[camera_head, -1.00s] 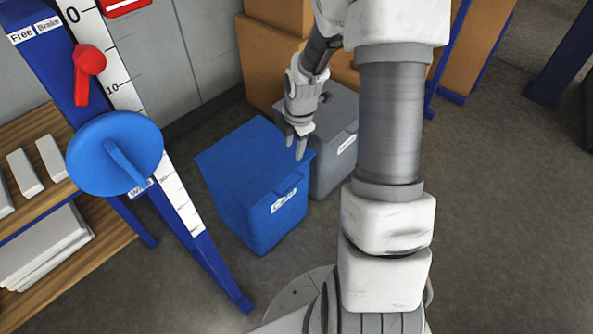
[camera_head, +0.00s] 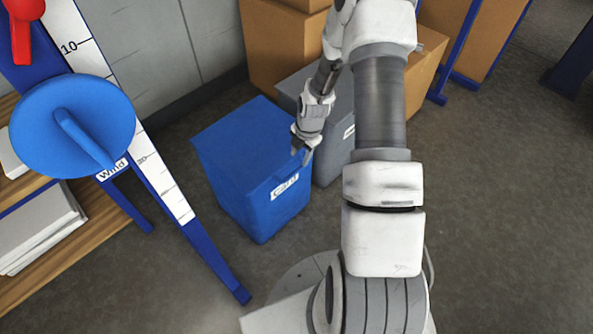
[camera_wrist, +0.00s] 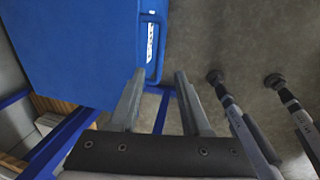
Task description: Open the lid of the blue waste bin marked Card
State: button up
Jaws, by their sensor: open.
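The blue waste bin (camera_head: 262,205) stands on the floor, with a white label reading Card (camera_head: 285,187) on its front. Its flat blue lid (camera_head: 245,140) is down. My gripper (camera_head: 302,157) is at the lid's front right corner in the head view. In the wrist view, my gripper (camera_wrist: 160,76) is open and empty, with its two fingers apart. The blue bin (camera_wrist: 75,40) fills the upper left there. A blue handle or rim (camera_wrist: 155,50) with a white label strip lies just beyond the fingertips. Whether a finger touches the bin I cannot tell.
A grey bin (camera_head: 335,160) stands close on the right, partly behind my arm. Cardboard boxes (camera_head: 275,45) are stacked behind. A blue stand with a scale (camera_head: 155,165) and a blue disc (camera_head: 72,125) is at the left. Floor (camera_head: 500,220) at the right is clear.

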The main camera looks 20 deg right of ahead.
aim_at(296, 171)
jog(key=f, duration=0.2)
jog(key=w+f+b, duration=0.1)
jog(key=f, duration=0.2)
jog(key=f+b, duration=0.1)
jog(key=f, duration=0.2)
jog(key=shift+w+a+f, duration=0.25)
jog(key=shift+a, duration=0.05)
grip_shut()
dwell(1.0)
